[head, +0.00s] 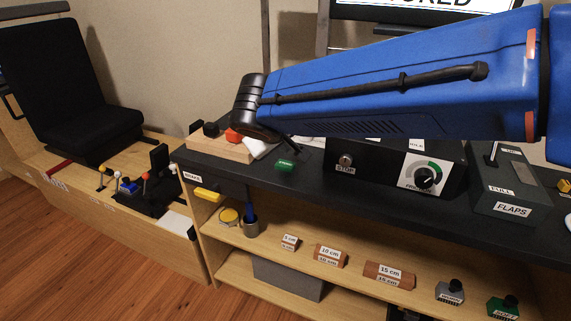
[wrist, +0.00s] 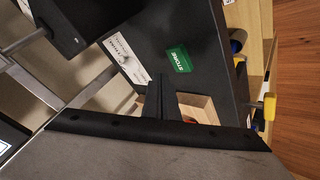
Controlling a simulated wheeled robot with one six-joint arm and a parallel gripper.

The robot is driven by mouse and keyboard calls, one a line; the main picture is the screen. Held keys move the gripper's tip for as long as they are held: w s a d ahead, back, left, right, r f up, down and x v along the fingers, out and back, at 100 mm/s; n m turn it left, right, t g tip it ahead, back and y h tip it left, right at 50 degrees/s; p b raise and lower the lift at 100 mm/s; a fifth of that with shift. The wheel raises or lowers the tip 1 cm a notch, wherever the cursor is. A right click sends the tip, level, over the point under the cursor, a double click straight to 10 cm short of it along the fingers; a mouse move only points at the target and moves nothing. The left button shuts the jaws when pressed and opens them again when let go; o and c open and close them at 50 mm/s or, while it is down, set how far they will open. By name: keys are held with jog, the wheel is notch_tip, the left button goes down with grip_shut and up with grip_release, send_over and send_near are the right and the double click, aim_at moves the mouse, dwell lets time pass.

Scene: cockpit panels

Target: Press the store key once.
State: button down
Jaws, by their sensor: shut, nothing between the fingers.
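The store key is a small green block with white lettering (head: 285,164) on the dark desk top, near its front edge. In the wrist view the key (wrist: 179,60) reads STORE and is fully uncovered. My gripper (head: 294,149) reaches down just above and behind the key in the head view. In the wrist view my gripper's fingers (wrist: 162,80) are closed together and empty, with their tips a little to the left of and below the key. The tips look apart from the key; their height over the desk is hard to judge.
A white label card (wrist: 125,58) lies beside the key. A wooden block with an orange-red part (head: 222,148) stands left of it. A black box with a STOP button and dial (head: 395,167) stands to the right. A screen (head: 420,8) at the back shows letters ending in "RED", partly cut off.

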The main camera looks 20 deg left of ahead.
aim_at(285, 167)
jog(key=shift+r, duration=1.65)
